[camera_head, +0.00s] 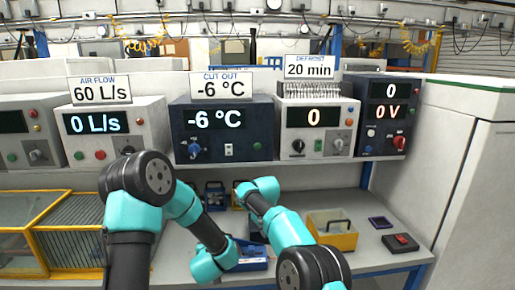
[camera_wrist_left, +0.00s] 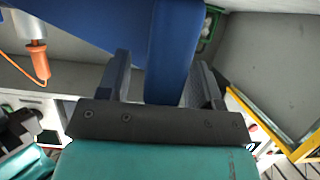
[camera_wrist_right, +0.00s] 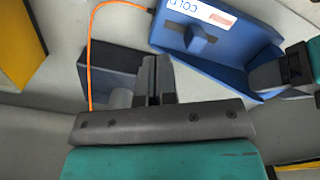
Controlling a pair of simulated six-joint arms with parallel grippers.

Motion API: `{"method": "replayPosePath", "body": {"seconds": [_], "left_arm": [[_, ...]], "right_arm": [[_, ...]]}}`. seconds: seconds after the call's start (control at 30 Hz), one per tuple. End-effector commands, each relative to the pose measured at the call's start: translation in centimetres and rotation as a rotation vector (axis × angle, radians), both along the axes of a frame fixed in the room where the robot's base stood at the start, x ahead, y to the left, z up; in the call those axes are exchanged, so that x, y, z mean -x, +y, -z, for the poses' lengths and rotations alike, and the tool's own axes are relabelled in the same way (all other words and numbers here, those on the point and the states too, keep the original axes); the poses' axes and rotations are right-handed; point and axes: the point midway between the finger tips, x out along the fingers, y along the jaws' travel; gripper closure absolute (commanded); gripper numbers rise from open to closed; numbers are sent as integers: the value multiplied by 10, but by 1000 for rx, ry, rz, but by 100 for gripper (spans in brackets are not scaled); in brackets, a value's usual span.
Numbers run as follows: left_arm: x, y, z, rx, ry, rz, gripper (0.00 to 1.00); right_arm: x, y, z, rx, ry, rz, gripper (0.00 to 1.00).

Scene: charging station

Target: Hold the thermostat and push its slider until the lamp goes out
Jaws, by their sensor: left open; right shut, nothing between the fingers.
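The thermostat is a blue plate (camera_wrist_right: 225,45) with a white label that seems to read COLD and a slot with a raised blue slider (camera_wrist_right: 200,40). In the head view the thermostat (camera_head: 254,256) lies on the bench, partly hidden by my arms. In the left wrist view its blue body (camera_wrist_left: 172,45) shows between the fingers of my open left gripper (camera_wrist_left: 155,75); contact is unclear. My right gripper (camera_wrist_right: 152,75) is shut and empty, beside a dark box (camera_wrist_right: 108,70) and apart from the slider. I cannot pick out the lamp or its state.
An orange cable (camera_wrist_right: 91,50) runs from the thermostat past my right gripper. An orange-tipped part (camera_wrist_left: 40,65) shows in the left wrist view. A yellow bin (camera_head: 335,238) and a black box with a red button (camera_head: 400,243) stand at right. Instruments (camera_head: 222,130) line the shelf behind.

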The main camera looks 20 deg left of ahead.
Motion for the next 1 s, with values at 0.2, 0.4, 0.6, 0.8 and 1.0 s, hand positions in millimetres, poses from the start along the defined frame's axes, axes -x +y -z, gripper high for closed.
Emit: {"method": "replayPosePath", "body": {"seconds": [0.2, 0.4, 0.6, 0.8, 1.0], "left_arm": [[14, -8, -7, 1, 1, 1, 41], [42, -23, -21, 1, 0, 2, 41], [73, -40, -35, 0, -1, 2, 41], [92, -50, -44, 0, -1, 1, 41], [97, -53, -46, 0, 0, 0, 41]], "right_arm": [[0, 0, 0, 0, 0, 0, 100], [0, 0, 0, 0, 0, 0, 100], [0, 0, 0, 0, 0, 0, 100], [0, 0, 0, 0, 0, 0, 100], [0, 0, 0, 0, 0, 0, 100]]}}
